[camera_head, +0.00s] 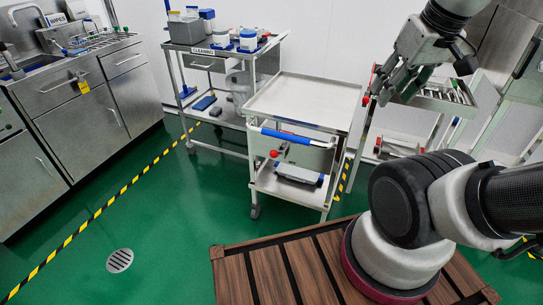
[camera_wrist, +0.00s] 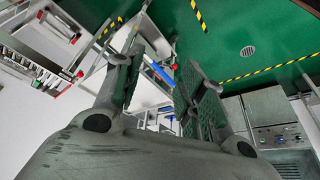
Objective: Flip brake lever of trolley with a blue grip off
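The trolley (camera_head: 303,100) with a blue grip (camera_head: 292,136) stands in the middle of the head view, with a flat, empty top. A lever with a red knob (camera_head: 274,153) is on its front, just below the grip. In the wrist view the blue grip (camera_wrist: 158,74) shows between my fingers, with a red knob (camera_wrist: 175,67) close by. My gripper (camera_head: 385,90) is open and empty. It is above and to the right of the trolley, apart from the lever. I cannot tell the lever's exact brake position.
A cleaning trolley (camera_head: 225,52) with bottles stands behind on the left. Another trolley with red knobs (camera_head: 430,95) stands on the right, close to my gripper. A steel sink counter (camera_head: 80,95) lines the left wall. Green floor with a drain (camera_head: 119,260) is clear at front left.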

